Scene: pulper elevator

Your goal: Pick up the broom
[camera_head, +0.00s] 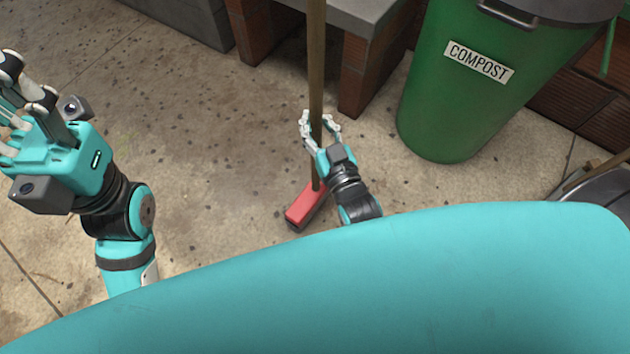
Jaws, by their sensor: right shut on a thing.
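The broom has a long brown wooden handle (316,60) and a red head (304,205). It stands roughly upright in the middle of the head view, with its head low, at or close to the floor; I cannot tell whether it touches. My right gripper (319,126) is shut around the lower part of the handle, above the red head. Part of the handle is hidden by the gripper. My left gripper (18,105) is at the left edge, far from the broom, with its fingers spread and nothing between them.
A green compost bin (455,95) stands to the right of the broom. A grey-topped bench with brick legs (362,75) is behind the handle. A round metal container (605,190) is at the right edge. The concrete floor (225,140) between my arms is clear.

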